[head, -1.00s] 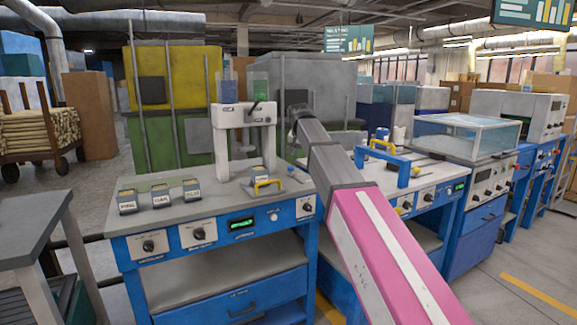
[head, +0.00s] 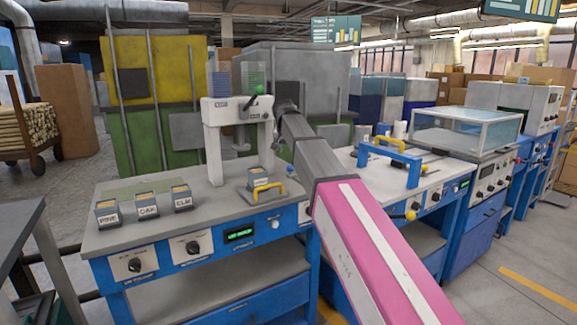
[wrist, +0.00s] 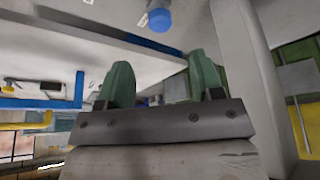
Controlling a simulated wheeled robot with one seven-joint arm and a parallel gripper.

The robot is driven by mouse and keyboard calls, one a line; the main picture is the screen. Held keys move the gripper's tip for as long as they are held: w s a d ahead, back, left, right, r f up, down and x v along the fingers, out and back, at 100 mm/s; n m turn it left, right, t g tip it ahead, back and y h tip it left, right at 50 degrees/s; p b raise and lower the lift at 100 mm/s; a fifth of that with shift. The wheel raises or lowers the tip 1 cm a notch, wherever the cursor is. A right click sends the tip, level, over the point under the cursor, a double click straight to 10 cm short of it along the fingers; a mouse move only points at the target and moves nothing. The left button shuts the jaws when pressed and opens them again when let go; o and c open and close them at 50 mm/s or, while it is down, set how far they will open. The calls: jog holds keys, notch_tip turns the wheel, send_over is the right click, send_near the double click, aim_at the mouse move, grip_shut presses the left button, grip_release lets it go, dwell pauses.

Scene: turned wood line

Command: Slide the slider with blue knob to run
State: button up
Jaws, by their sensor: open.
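In the wrist view, which looks upside down, a round blue knob (wrist: 159,19) shows at the top against a pale surface. Small white labels lie beside it, too small to read. My gripper (wrist: 158,82) has two green fingers spread apart with nothing between them. The knob appears beyond the fingertips, a little above the gap in the picture, and apart from them. I cannot tell the distance. The slider's track is not clear. In the head view my arm reaches toward the benches, and its fingers cannot be made out.
A white press frame (head: 213,150) stands on the near bench (head: 150,222); a pale upright (wrist: 240,70) is close on the right in the wrist view. Labelled boxes (head: 148,207) sit on the bench. A blue bridge (head: 391,153) stands on the bench to the right.

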aim_at(290, 166)
jog(key=x, duration=0.9)
